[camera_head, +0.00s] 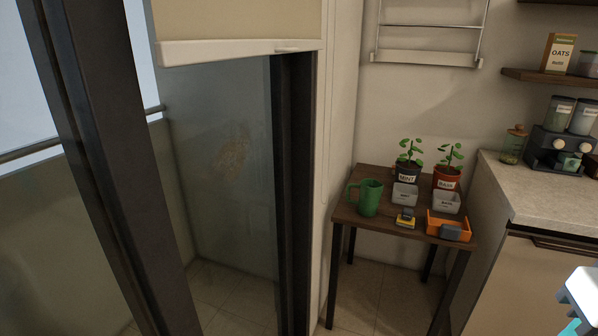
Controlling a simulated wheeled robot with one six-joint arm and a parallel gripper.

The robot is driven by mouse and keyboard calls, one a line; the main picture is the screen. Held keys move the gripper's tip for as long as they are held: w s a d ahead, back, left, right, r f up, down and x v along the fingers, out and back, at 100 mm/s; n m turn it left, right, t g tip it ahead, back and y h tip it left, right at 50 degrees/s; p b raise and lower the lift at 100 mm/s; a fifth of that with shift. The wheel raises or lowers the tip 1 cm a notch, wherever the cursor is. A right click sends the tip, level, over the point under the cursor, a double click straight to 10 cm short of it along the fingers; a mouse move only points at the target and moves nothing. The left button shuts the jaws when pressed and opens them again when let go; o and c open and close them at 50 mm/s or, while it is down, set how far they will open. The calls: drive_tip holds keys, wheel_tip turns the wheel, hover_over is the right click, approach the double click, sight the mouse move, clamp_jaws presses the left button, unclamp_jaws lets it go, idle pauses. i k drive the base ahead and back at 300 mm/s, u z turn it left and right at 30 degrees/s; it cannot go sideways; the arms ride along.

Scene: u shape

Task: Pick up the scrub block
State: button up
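A small yellow block with a dark part (406,219) lies near the front edge of a dark wooden table (385,227). It looks like the scrub block, but it is too small to be sure. A grey-blue block (451,233) sits in an orange tray (434,221) to its right, and could also be a scrubber. A white and teal piece of my arm shows at the lower right edge. My gripper's fingertips are not visible, and nothing of mine is near the table.
A counter (545,190) is at the right. A glass panel (225,190) with a brownish smudge is at the left.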

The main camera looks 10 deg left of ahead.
sight(406, 219)
drive_tip(key=z, duration=0.3)
drive_tip(key=i, duration=1.7)
